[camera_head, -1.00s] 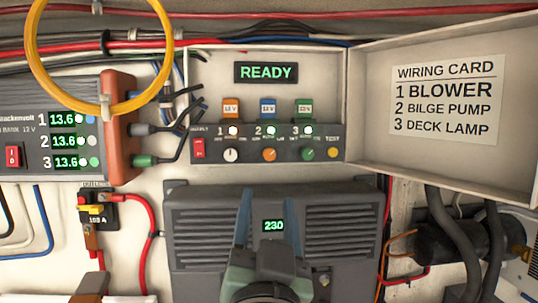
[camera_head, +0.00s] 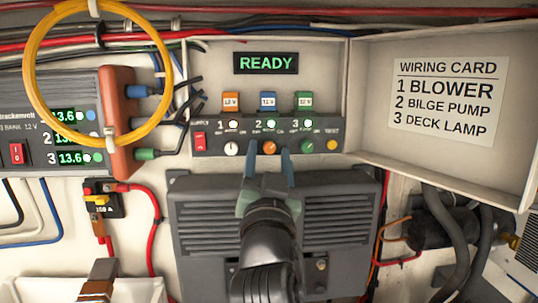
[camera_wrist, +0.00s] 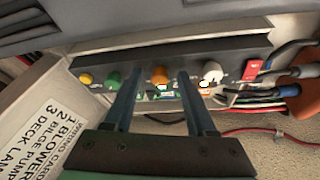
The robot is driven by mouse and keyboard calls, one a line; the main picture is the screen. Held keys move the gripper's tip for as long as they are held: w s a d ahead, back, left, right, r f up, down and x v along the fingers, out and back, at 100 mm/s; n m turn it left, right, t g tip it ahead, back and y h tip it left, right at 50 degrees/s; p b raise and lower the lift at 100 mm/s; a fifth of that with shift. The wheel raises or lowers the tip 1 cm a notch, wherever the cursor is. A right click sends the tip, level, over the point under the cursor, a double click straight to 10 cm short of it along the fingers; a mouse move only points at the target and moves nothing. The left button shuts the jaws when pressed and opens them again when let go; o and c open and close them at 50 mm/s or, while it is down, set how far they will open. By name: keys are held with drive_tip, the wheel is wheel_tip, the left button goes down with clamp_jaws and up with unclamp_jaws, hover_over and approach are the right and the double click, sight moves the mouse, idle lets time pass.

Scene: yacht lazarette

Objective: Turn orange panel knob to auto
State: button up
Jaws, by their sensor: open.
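The orange knob (camera_head: 269,147) is the middle one in the row on the dark panel strip (camera_head: 215,143) inside the open box. A white knob (camera_head: 231,148) is on its left and a green knob (camera_head: 307,147) on its right. My gripper (camera_head: 269,158) is open, its two blue fingers pointing at the panel, tips just below and either side of the orange knob. In the wrist view the orange knob (camera_wrist: 159,75) shows between the fingertips (camera_wrist: 160,78). I cannot tell whether the tips reach it. The lettering around the knob is too small to read.
A red switch (camera_head: 200,142) and a yellow button (camera_head: 332,145) flank the knobs. The display (camera_head: 266,63) reads READY. The open lid (camera_head: 440,130) carries the wiring card (camera_head: 447,98). The grey ribbed unit (camera_head: 335,225) lies below the panel. A yellow cable loop (camera_head: 30,60) hangs left.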

clamp_jaws()
drive_tip(key=shift+n, duration=0.4)
drive_tip(key=n+y, duration=0.2)
drive_tip(key=shift+d+f+n+b, duration=0.1)
drive_tip(key=shift+d+n+b, duration=0.1)
drive_tip(key=shift+n+b, duration=0.2)
drive_tip(key=n+y+b, duration=0.2)
drive_tip(key=n, duration=0.1)
drive_tip(key=shift+d+f+n, duration=0.1)
drive_tip(key=shift+d+n, duration=0.05)
drive_tip(key=shift+n, duration=0.15)
drive_tip(key=n+y+b, duration=0.1)
drive_tip(key=n, duration=0.1)
drive_tip(key=n+g+y+b, duration=0.1)
drive_tip(key=n+b, duration=0.1)
drive_tip(key=n, duration=0.1)
drive_tip(key=shift+n+y, duration=0.3)
drive_tip(key=shift+y, duration=0.1)
drive_tip(key=shift+r+g+b, duration=0.2)
drive_tip(key=shift+g+b, duration=0.1)
unclamp_jaws()
